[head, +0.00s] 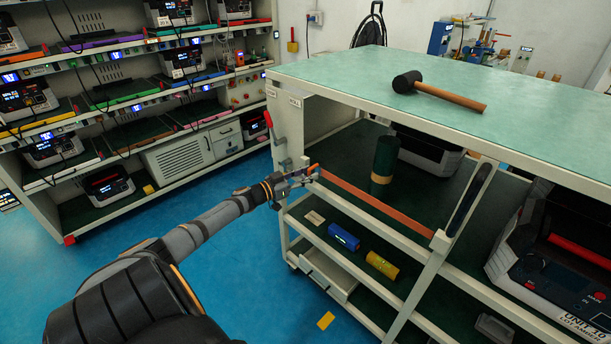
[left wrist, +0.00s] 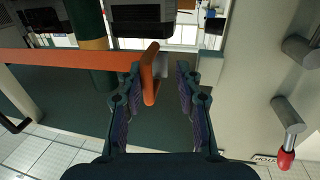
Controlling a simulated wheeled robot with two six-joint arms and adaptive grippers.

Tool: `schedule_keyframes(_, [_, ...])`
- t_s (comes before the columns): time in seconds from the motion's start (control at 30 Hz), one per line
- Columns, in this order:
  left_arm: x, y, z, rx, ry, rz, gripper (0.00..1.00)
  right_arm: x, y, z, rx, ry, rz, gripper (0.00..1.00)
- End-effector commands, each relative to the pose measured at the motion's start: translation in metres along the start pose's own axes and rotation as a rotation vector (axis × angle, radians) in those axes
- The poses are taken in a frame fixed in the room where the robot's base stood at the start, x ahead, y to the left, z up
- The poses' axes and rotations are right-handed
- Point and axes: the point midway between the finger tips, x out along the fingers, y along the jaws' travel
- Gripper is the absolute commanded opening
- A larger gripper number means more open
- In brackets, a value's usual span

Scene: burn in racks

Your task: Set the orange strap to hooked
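The orange strap (head: 375,203) runs across the open shelf bay of the green-topped bench, from the right post's lower end to my left gripper (head: 312,173) by the left post. In the left wrist view the strap (left wrist: 70,60) comes in from the left, and its upright end tab (left wrist: 150,75) is between the fingers of my left gripper (left wrist: 160,85). The tab is close to the left finger, with a gap to the right finger, so the gripper looks open. Whether the strap end touches a hook is not clear. My right gripper is not in view.
A red-tipped lever (left wrist: 287,120) sticks out of the bench's side panel. A dark green cylinder (head: 385,158) stands on the shelf behind the strap. Blue (head: 343,237) and yellow (head: 382,265) items lie below. A mallet (head: 437,91) lies on the bench top (head: 345,78).

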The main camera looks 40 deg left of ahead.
Motion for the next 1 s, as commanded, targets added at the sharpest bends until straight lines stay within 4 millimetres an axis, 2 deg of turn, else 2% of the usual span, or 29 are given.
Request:
schedule_keyframes(0.17, [-0.007,-0.001,0.0,0.002,-0.002,0.0,0.33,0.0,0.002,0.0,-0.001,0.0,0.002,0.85])
schedule_keyframes(0.7, [-0.087,0.002,0.002,0.004,-0.012,0.009,0.33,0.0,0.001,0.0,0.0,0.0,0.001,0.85])
schedule_keyframes(1.0, [-0.115,0.001,0.001,0.002,-0.008,0.011,0.33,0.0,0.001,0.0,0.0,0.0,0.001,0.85])
